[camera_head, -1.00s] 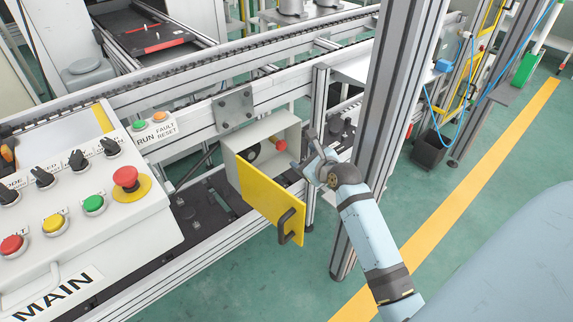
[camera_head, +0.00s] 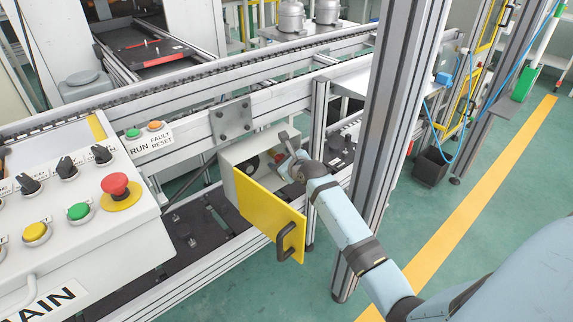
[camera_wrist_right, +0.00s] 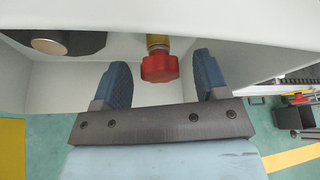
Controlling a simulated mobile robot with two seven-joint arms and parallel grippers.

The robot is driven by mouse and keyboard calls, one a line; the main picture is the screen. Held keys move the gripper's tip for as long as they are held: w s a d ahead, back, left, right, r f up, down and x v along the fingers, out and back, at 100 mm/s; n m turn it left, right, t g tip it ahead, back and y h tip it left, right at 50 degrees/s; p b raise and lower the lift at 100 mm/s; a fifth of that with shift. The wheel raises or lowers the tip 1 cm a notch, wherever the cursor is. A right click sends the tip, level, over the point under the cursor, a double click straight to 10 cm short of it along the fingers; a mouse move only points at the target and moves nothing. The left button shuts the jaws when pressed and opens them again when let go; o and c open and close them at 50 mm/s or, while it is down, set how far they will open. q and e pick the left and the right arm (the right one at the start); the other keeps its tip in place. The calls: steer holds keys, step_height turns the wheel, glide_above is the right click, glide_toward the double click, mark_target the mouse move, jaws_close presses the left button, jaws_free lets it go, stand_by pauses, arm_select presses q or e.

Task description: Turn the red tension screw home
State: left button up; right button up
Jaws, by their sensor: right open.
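The red tension screw (camera_wrist_right: 160,67) hangs on a brass-coloured stem inside the white box (camera_head: 235,153), whose yellow door (camera_head: 262,213) stands open. In the right wrist view my open right gripper (camera_wrist_right: 160,82) has one blue finger on each side of the red knob, with a gap on both sides. The fingers look apart from the knob. In the head view my right gripper (camera_head: 286,148) is at the box opening and hides most of the knob. My left gripper is not in view.
A control panel (camera_head: 130,240) with knobs and a red emergency button (camera_head: 115,186) stands at left. A grey upright post (camera_head: 385,150) rises close to my right arm. The door handle (camera_head: 287,238) sticks out below the gripper. A dark bin (camera_head: 430,168) is at right.

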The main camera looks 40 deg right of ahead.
jaws_close()
steer(key=shift+r+p, duration=0.2)
steer(key=shift+p, duration=0.25)
steer(key=m+y+p, duration=0.1)
steer(key=p, duration=0.2)
steer(key=shift+m, duration=0.4)
steer(key=shift+p, duration=0.3)
steer(key=shift+d+f+m+y, duration=0.1)
steer(key=shift+f+m+y, duration=0.1)
steer(key=shift+m+y, duration=0.15)
